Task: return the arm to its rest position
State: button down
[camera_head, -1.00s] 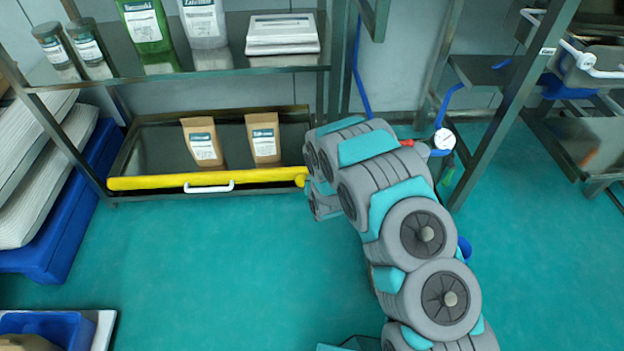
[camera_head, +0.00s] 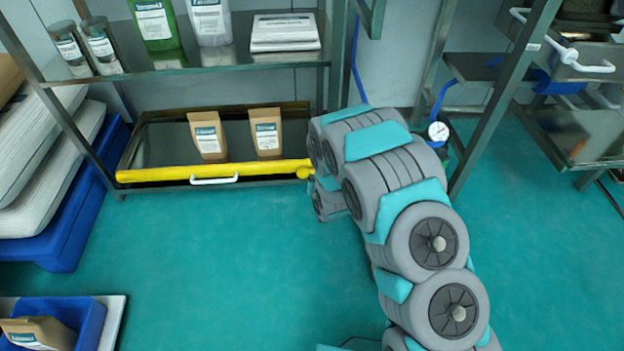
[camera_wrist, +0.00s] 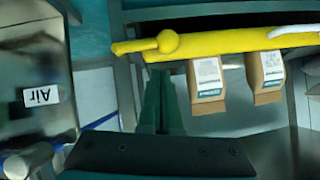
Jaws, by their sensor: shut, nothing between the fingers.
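My arm (camera_head: 413,215) reaches from the lower right of the head view up toward the rack, bent over at its upper end. Its far end is hidden behind its own links there. In the wrist view my gripper (camera_wrist: 161,80) shows as dark green fingers side by side above a dark plate. It is shut and empty. The yellow bar with a knob lies beyond the fingertips in that view, and I see no contact.
A rack holds a tray with a yellow front bar (camera_head: 245,170) and two paper bags (camera_head: 208,137), (camera_head: 267,134). A gauge (camera_head: 438,131) and metal frame stand right of my arm. A blue bin (camera_head: 86,325) is at lower left. Floor between is clear.

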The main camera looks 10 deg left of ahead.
jog(key=shift+s+r, duration=0.15)
dwell(0.4)
jog(key=s+d+r+m+g+h+p, duration=0.1)
jog(key=s+d+r+g, duration=0.1)
jog(key=s+d+r, duration=0.35)
jog(key=s+d+r+g+h+p, duration=0.1)
jog(key=s+d+r+h, duration=0.1)
jog(key=d+r, duration=0.6)
jog(key=s+d+r+m+g+h+p, duration=0.1)
jog(key=s+d+r+g, duration=0.1)
jog(key=s+d+r, duration=0.35)
jog(key=s+d+r+g+p, duration=0.1)
jog(key=s+d+r+g, duration=0.1)
jog(key=s+r, duration=0.4)
jog(key=s+d+r+g+p, duration=0.1)
jog(key=s+d+r, duration=0.3)
jog(key=s, duration=1.2)
jog(key=s+d+r+g+p, duration=0.1)
jog(key=s+d+r+g, duration=0.2)
jog(key=s+r, duration=0.5)
jog(key=s+g, duration=0.1)
jog(key=s, duration=0.2)
jog(key=shift+s+h, duration=0.15)
jog(key=shift+h, duration=0.15)
